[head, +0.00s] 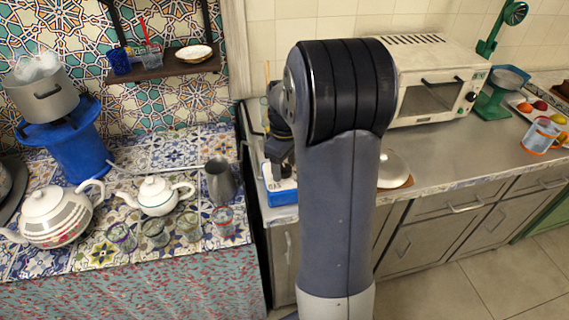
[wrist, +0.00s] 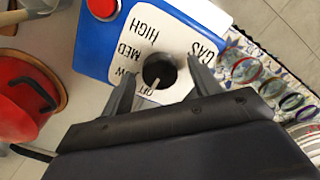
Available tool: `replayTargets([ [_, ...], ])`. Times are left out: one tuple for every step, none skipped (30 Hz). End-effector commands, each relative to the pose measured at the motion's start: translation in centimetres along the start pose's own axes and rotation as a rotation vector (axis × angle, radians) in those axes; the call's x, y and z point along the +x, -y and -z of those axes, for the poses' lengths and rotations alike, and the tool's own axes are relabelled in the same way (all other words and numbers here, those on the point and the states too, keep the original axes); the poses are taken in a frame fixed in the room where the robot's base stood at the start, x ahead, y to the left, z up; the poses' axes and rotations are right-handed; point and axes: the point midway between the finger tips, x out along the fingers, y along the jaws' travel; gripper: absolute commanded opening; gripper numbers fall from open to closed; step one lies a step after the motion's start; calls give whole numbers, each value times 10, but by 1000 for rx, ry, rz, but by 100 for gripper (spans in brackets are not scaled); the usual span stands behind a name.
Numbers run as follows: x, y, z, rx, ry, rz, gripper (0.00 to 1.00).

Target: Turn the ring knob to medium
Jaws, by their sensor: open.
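The ring knob (wrist: 158,70) is black and round, on a white label panel (wrist: 143,30) of a blue box (wrist: 85,50). The panel reads HIGH, MED, LOW and OFF around the knob, with GAS at the right. A pale line on the knob's lower edge points toward OFF. My gripper (wrist: 162,88) is open in the wrist view, one finger on each side of the knob's lower part; I cannot tell whether either finger touches it. In the head view the blue box (head: 281,196) shows beside my arm, which hides most of it and the knob.
A red pot (wrist: 22,100) stands left of the box in the wrist view, and a red button (wrist: 103,8) is on the box. In the head view a white oven (head: 432,85) and a white lidded dish (head: 393,168) stand on the counter. A teapot (head: 157,195) and glasses stand left.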

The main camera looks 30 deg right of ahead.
Motion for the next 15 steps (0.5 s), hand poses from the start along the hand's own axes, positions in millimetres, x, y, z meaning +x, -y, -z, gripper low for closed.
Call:
replayTargets([
  [0,0,0,0,0,0,59],
  [0,0,0,0,0,0,59],
  [0,0,0,0,0,0,57],
  [0,0,0,0,0,0,54],
  [0,0,0,0,0,0,52],
  [0,0,0,0,0,0,49],
  [0,0,0,0,0,0,46],
  [0,0,0,0,0,0,44],
  [0,0,0,0,0,0,41],
  [0,0,0,0,0,0,38],
  [0,0,0,0,0,0,36],
  [0,0,0,0,0,0,32],
  [0,0,0,0,0,0,30],
  [0,0,0,0,0,0,27],
  [0,0,0,0,0,0,24],
])
